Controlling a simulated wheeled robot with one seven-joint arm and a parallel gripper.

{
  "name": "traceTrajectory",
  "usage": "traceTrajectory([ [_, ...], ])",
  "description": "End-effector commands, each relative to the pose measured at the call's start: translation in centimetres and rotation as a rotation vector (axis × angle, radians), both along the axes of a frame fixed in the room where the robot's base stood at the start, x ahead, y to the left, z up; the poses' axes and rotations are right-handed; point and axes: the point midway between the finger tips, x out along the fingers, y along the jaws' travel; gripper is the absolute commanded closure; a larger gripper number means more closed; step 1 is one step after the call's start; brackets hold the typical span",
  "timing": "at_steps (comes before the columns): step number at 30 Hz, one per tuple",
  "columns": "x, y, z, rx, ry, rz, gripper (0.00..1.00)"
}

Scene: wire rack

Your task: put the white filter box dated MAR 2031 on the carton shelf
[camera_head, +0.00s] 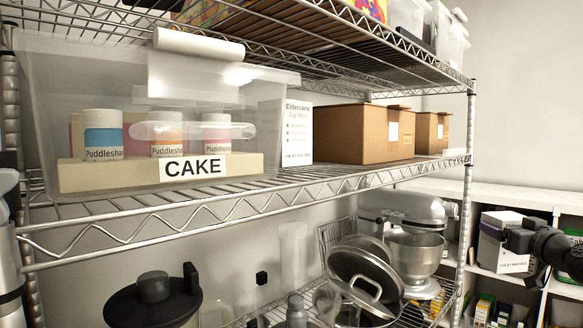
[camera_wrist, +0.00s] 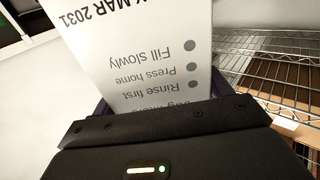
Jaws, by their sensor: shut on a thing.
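My gripper (camera_head: 514,238) is at the right of the head view, shut on a white filter box (camera_head: 497,250), out to the right of the rack and lower than the carton shelf. In the wrist view the held filter box (camera_wrist: 145,50) shows upside-down print with "MAR 2031" and "Rinse first, Press home, Fill slowly". The carton shelf (camera_head: 345,178) is the wire shelf bearing brown cartons (camera_head: 350,135) and (camera_head: 427,133). Another white filter box (camera_head: 298,135), marked "Eidervane", stands upright there, left of the cartons; its date is too small to read.
A clear bin (camera_head: 50,130) labelled CAKE fills the shelf's left part. A rack post (camera_head: 467,190) stands between my gripper and the shelf. Bare wire shows along the shelf's front. A mixer (camera_head: 415,240) and pots (camera_head: 362,275) stand below. White shelving (camera_head: 543,198) is behind my gripper.

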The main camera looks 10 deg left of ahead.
Motion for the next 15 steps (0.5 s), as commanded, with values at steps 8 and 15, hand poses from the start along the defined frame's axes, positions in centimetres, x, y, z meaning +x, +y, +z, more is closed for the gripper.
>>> traceTrajectory([
  [8, -6.5, 5.8, 12.4, -0.006, -0.007, 0.187, 0.52],
  [15, -13.4, 12.6, 20.4, -0.006, -0.005, 0.377, 0.52],
])
